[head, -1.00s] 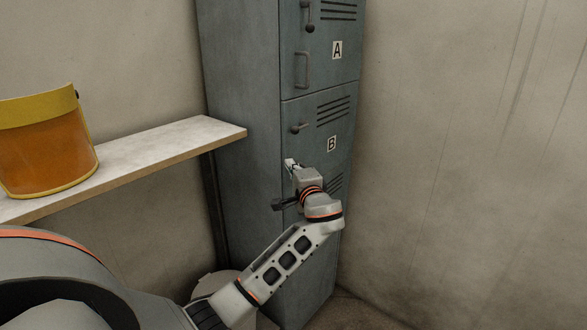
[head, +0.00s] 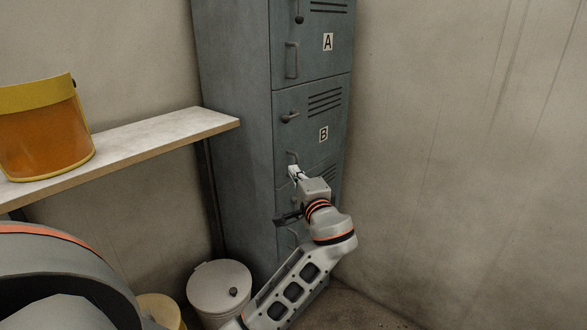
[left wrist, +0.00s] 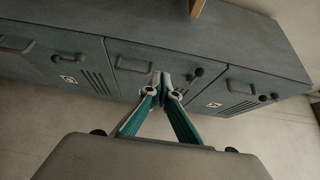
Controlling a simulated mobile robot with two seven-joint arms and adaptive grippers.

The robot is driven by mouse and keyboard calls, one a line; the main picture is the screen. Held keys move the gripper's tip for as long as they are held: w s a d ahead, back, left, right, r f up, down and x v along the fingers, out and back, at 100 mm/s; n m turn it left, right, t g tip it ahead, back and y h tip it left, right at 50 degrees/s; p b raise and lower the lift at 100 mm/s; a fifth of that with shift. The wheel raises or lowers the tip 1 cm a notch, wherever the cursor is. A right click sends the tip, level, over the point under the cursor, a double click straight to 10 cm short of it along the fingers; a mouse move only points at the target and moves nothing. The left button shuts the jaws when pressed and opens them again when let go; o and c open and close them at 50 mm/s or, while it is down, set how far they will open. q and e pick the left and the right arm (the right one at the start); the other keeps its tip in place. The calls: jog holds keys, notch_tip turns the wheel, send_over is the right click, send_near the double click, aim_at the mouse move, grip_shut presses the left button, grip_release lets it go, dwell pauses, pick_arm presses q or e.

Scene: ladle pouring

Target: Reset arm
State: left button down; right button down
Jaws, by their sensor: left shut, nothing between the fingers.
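My left arm reaches up from the bottom of the head view. My left gripper (head: 296,173) is in front of the grey-blue locker (head: 235,110), near the lower part of door B (head: 308,140). Its fingers are shut with nothing between them. In the left wrist view the teal-sided fingers of my left gripper (left wrist: 163,82) meet at their tips, and the locker (left wrist: 215,50) lies across behind them. I cannot tell the exact gap to the locker. The wrist partly hides the doors below B. My right gripper is not in view.
A shelf (head: 150,140) on the left holds a face shield with an orange visor (head: 45,140). A white lidded bin (head: 215,285) and a yellowish container (head: 160,308) stand on the floor below. The wall on the right is bare.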

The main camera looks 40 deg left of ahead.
pick_arm(q)
jog(key=shift+s+d, duration=0.15)
jog(key=shift+s, duration=0.15)
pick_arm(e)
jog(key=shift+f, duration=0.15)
pick_arm(q)
jog(key=s+d+f+m+h, duration=0.1)
jog(key=s+d+f+h, duration=0.15)
jog(key=f, duration=0.65)
jog(key=s+d+f+t+h, duration=0.1)
jog(key=d+f+h, duration=0.3)
jog(key=f, duration=0.4)
jog(key=s+d+f+m+h, duration=0.1)
jog(key=s+d+f+h, duration=0.2)
jog(key=f, duration=0.6)
jog(key=s+d+f+n+h, duration=0.1)
jog(key=s+d+f+h, duration=0.1)
jog(key=s+d+f, duration=0.2)
jog(key=s+d+f+n+h, duration=0.2)
jog(key=s+d+f+h, duration=0.1)
jog(key=s, duration=0.7)
jog(key=s+d+f+n+g+h, duration=0.1)
jog(key=s+d+f+n+h, duration=0.1)
jog(key=s+d+f, duration=0.3)
jog(key=shift+s+d+f, duration=0.2)
jog(key=shift+s+f, duration=0.45)
jog(key=shift+s, duration=0.4)
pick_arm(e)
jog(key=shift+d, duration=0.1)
